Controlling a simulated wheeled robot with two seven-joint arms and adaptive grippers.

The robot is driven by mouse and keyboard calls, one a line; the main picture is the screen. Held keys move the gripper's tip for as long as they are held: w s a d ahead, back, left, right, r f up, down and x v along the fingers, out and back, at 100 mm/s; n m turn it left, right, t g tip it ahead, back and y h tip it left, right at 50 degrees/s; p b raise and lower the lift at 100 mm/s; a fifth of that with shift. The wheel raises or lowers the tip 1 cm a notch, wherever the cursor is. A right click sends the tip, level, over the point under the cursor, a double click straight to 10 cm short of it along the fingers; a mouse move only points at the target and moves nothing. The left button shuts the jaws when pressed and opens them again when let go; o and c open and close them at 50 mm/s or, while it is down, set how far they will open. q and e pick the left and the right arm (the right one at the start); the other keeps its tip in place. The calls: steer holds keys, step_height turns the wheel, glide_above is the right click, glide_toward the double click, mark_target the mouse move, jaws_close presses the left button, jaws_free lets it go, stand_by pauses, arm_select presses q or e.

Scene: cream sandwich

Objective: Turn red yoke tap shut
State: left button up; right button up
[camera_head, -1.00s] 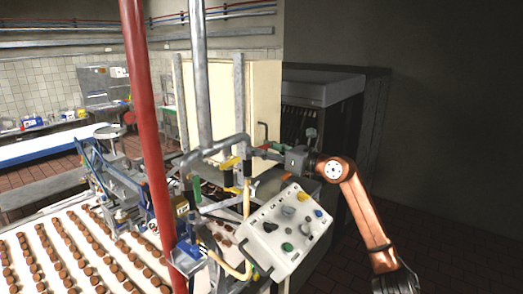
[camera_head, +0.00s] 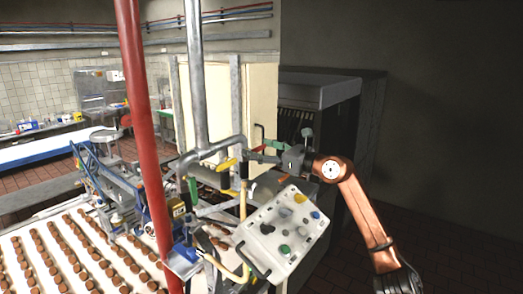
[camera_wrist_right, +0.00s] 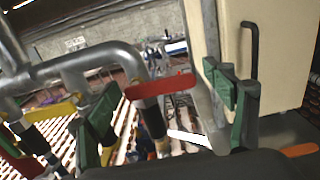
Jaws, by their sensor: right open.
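The red tap handle (camera_wrist_right: 160,87) shows in the wrist view as a flat red bar on a dark valve stem below the grey pipe. My right gripper (camera_wrist_right: 165,95) is open, with one green-padded finger left of the handle and the other to its right. The handle lies between the fingers in the picture; I cannot tell how deep it sits between them, and no contact is clear. In the head view my right gripper (camera_head: 262,151) is beside the pipework, and the red handle is hard to make out. My left gripper is not in view.
A yellow handle (camera_head: 227,165) hangs on the pipe (camera_head: 215,149) left of my right gripper. A control panel (camera_head: 285,233) stands below my right arm. A red post (camera_head: 147,140) and a conveyor of biscuits (camera_head: 75,255) are at left. A cream panel (camera_head: 261,105) stands behind.

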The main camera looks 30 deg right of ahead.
steer(key=v, duration=1.2)
stand_by(0.4)
